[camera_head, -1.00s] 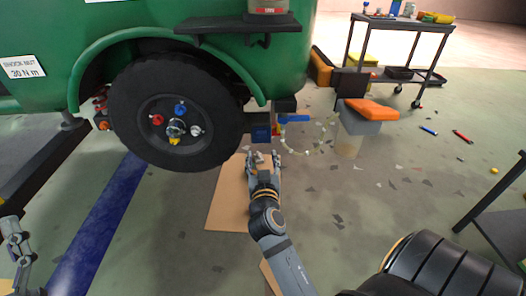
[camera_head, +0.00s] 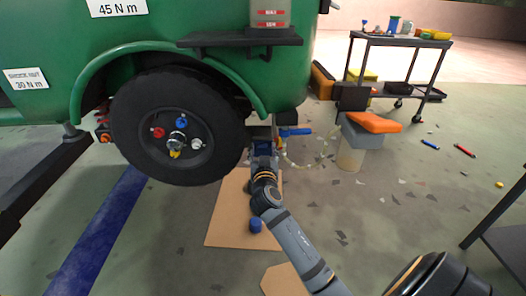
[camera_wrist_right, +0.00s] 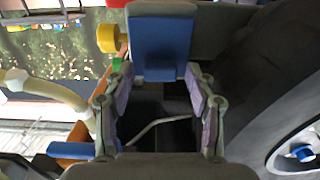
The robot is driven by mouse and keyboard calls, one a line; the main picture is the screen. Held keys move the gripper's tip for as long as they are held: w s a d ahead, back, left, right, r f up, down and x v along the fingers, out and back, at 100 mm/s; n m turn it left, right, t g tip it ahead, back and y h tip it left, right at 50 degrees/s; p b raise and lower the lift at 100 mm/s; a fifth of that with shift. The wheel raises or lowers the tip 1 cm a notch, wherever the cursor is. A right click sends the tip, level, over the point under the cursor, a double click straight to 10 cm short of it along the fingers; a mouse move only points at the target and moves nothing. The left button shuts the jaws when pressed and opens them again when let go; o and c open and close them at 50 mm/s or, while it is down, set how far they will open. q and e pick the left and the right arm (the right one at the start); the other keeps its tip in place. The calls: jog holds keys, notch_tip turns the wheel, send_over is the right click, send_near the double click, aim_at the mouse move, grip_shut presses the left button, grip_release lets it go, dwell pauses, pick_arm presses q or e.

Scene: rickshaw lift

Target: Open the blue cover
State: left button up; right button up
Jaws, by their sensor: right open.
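The blue cover (camera_wrist_right: 160,45) shows as a flat blue panel ahead of my right gripper (camera_wrist_right: 160,95) in the right wrist view. The two fingers are spread apart, on either side of the panel's lower end, with nothing gripped between them. I cannot tell whether they touch it. In the head view my right gripper (camera_head: 263,161) is in front of the cover, just right of the wheel, and hides most of it. My left gripper is not in view.
The black wheel (camera_head: 178,128) under the green vehicle (camera_head: 200,75) is close on the left. A blue-handled valve (camera_head: 295,132) and a pale hose are just right of my gripper. A blue round piece (camera_head: 255,226) lies on the cardboard (camera_head: 228,225). A tool cart (camera_head: 398,65) stands behind.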

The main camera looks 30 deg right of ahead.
grip_shut()
dwell(0.3)
